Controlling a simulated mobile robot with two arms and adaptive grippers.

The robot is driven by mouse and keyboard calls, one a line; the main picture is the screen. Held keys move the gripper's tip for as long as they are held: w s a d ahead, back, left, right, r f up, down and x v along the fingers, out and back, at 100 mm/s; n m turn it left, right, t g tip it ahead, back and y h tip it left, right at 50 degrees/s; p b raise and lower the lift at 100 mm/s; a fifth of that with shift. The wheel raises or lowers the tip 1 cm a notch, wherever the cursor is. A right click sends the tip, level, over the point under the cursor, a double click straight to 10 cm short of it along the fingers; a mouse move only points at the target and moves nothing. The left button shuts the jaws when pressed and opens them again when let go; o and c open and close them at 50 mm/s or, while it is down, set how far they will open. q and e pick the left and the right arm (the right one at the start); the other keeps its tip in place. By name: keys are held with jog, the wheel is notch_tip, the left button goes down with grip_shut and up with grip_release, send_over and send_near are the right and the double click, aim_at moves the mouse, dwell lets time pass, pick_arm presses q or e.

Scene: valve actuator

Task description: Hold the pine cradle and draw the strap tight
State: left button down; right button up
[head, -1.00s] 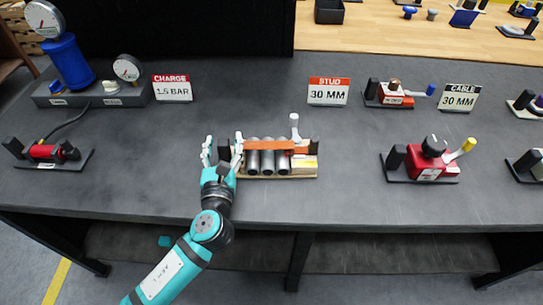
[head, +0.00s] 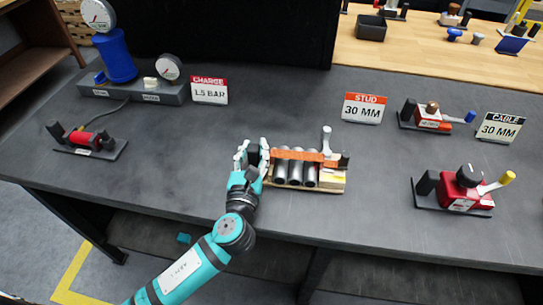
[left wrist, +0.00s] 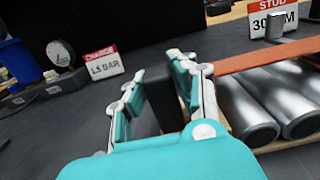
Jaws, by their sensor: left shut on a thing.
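The pine cradle (head: 292,187) lies on the dark bench and holds several grey metal cylinders (head: 295,173). An orange strap (head: 298,154) runs across their tops; it also shows in the left wrist view (left wrist: 270,54). My left gripper (head: 251,151) is at the cradle's left end. In the left wrist view its fingers (left wrist: 160,78) are shut on a dark block (left wrist: 164,101) at that end. I cannot tell how tight the strap is. My right gripper is not in view.
A STUD 30 MM sign (head: 363,108) stands behind the cradle. A red device with a yellow-tipped lever (head: 460,188) is to the right. A blue cylinder with gauges (head: 118,58) and a CHARGE sign (head: 209,90) are at back left. Bare bench surrounds the cradle.

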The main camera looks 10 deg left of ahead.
pick_arm(q)
notch_tip(320, 180, up, 8)
jog(key=shift+r, duration=0.25)
jog(key=shift+f, duration=4.35)
jog(key=shift+f, duration=0.15)
jog(key=shift+f, duration=0.15)
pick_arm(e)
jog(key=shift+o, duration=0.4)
